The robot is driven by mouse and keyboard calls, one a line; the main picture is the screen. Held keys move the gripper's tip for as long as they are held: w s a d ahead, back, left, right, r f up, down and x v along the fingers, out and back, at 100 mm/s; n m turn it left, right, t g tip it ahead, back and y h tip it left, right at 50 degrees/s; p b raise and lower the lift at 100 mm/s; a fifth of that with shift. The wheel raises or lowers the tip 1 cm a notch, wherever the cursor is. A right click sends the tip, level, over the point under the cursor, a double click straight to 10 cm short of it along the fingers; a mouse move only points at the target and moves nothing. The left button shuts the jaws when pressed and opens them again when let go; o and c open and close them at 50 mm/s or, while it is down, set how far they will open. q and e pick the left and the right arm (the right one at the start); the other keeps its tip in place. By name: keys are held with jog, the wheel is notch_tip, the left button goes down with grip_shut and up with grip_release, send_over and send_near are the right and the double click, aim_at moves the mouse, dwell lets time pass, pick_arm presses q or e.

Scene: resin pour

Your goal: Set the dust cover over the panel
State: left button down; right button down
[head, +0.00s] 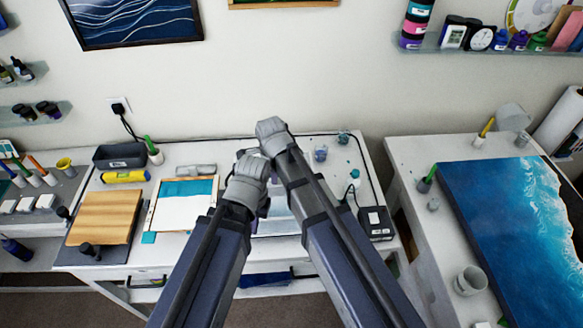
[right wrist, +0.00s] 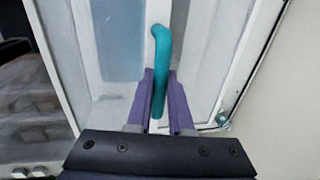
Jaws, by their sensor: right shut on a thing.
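In the right wrist view, the purple fingers of my right gripper (right wrist: 160,85) are closed around a teal bar handle (right wrist: 160,45). The handle is on a clear, pale sheet with white edges, which looks like the dust cover (right wrist: 110,50). In the head view my right gripper (head: 272,132) is near the back of the white table. My left gripper (head: 248,172) is lower and close beside it; its fingertips are hidden. A pale bluish surface (head: 280,208) shows between my arms. I cannot tell whether it is the panel or the cover, as my arms hide most of it.
On the white table (head: 120,230) are a wooden board (head: 104,218), a framed teal-and-white piece (head: 183,202), a dark bin (head: 120,155) and a black box (head: 376,223). A large blue panel (head: 500,215) lies on the right-hand table. Small teal and blue items stand at the back.

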aim_at(275, 193)
jog(key=shift+s, duration=0.4)
jog(key=shift+f, duration=0.1)
jog(key=shift+w+f, duration=0.1)
notch_tip(275, 193, down, 8)
jog(key=b, duration=0.8)
jog(key=shift+r, duration=0.2)
jog(key=shift+f, duration=0.15)
jog(key=c, duration=0.7)
grip_release()
jog(key=shift+c, duration=0.2)
